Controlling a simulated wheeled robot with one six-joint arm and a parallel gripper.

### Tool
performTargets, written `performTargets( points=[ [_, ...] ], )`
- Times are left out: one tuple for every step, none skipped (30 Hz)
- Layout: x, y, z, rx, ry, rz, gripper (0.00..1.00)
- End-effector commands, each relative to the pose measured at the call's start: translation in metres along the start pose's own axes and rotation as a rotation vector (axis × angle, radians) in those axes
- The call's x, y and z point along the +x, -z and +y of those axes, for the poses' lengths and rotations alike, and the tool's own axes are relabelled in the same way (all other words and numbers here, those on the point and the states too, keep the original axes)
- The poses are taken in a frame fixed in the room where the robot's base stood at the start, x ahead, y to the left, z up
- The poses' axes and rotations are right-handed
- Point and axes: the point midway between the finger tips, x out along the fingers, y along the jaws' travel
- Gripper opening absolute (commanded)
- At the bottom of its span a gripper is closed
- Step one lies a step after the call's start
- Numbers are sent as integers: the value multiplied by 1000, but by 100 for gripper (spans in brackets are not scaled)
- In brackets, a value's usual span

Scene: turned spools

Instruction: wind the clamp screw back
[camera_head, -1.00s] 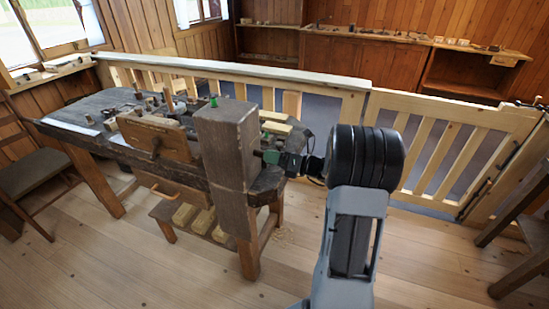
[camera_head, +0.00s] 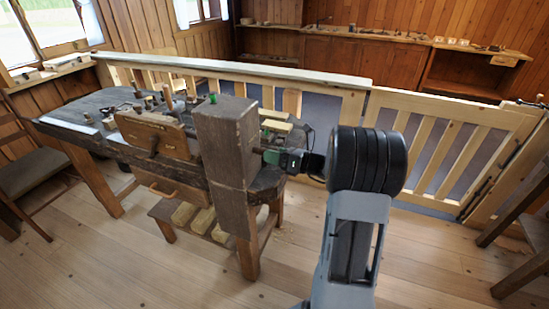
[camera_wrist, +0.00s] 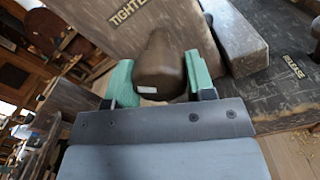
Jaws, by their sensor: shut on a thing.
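The brown knob of the clamp screw (camera_wrist: 160,68) stands between the two green fingers of my gripper (camera_wrist: 152,80) in the wrist view. My gripper is shut on it, one finger on each side. In the head view my gripper (camera_head: 272,157) is at the right side of the thick wooden post (camera_head: 228,150) of the workbench. The knob is too small or hidden to make out there.
The workbench (camera_head: 75,120) carries several small tools and turned pieces. A pale wooden railing (camera_head: 240,72) runs behind it. A chair (camera_head: 30,178) stands at left, and a dark table (camera_head: 525,225) at right. The floor in front is clear.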

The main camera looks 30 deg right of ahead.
Motion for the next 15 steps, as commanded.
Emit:
performTargets(
  points=[
    [0,3,-1,-47,0,0,26],
    [0,3,-1,-76,0,-1,26],
    [0,3,-1,-115,0,-1,26],
    [0,3,-1,-143,0,-1,26],
    [0,3,-1,-171,0,-1,26],
    [0,3,-2,-209,-1,-1,26],
    [0,3,-2,-239,-1,-1,26],
    [0,3,-2,-267,-1,-1,26],
    [0,3,-2,-306,-1,-1,26],
    [0,3,-2,-334,-1,-2,26],
    [0,4,-2,-363,-1,-2,26],
    [1,4,-2,-402,-1,-2,26],
    [1,4,-2,-430,-1,-2,26],
    [1,4,-2,-459,-1,-2,26],
    [1,4,-2,-497,-1,-2,26]
  ],
)
